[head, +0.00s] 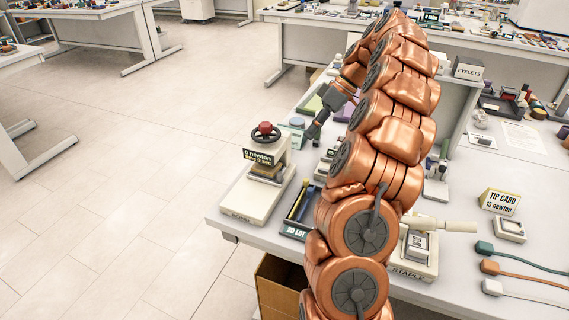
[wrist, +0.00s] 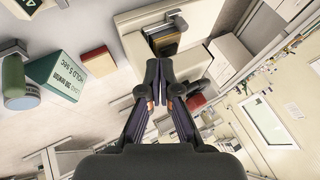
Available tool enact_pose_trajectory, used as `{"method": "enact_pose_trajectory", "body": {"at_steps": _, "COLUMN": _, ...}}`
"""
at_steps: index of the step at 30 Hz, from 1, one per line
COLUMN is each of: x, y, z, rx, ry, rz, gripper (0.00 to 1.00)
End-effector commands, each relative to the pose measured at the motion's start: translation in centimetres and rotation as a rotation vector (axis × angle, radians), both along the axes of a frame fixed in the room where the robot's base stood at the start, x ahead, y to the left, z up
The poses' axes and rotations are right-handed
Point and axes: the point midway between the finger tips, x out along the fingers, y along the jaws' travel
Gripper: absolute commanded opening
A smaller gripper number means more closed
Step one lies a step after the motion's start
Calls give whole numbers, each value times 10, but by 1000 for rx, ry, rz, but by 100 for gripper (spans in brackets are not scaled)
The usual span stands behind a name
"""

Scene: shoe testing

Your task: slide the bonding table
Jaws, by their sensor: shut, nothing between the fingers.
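A cream press-like station (head: 250,195) stands at the table's front left corner, with a dark handwheel and red knob (head: 265,129) on top. A black sign on it reads "0 newton"; its second line is too small to read surely. Below the sign are stacked brown and tan layers (head: 264,172), which look like the bonding table. In the wrist view the layers (wrist: 166,38) sit in the cream housing (wrist: 140,42), just beyond my fingertips. My gripper (wrist: 160,72) is shut and empty. In the head view my gripper (head: 316,128) is right of the station, above the tabletop. Contact cannot be told.
A dark tray (head: 297,212) marked "20 LOT" lies right of the station. A cream stapling device (head: 418,250) stands further right, partly behind my arm. The floor left of the table is clear.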

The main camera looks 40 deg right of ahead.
Motion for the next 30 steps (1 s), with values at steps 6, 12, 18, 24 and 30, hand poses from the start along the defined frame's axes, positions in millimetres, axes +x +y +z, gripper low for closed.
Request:
{"method": "enact_pose_trajectory", "body": {"at_steps": 6, "x": -4, "y": -20, "z": -7, "rx": -4, "ry": -24, "rz": -9, "gripper": 0}}
{"method": "enact_pose_trajectory", "body": {"at_steps": 12, "x": -3, "y": -14, "z": -19, "rx": -3, "ry": -25, "rz": -11, "gripper": 0}}
{"method": "enact_pose_trajectory", "body": {"at_steps": 18, "x": -1, "y": -4, "z": -29, "rx": 2, "ry": -20, "rz": -10, "gripper": 0}}
{"method": "enact_pose_trajectory", "body": {"at_steps": 24, "x": 3, "y": 7, "z": -40, "rx": 0, "ry": -21, "rz": -8, "gripper": 0}}
{"method": "enact_pose_trajectory", "body": {"at_steps": 30, "x": 6, "y": 17, "z": -54, "rx": 0, "ry": -20, "rz": -7, "gripper": 0}}
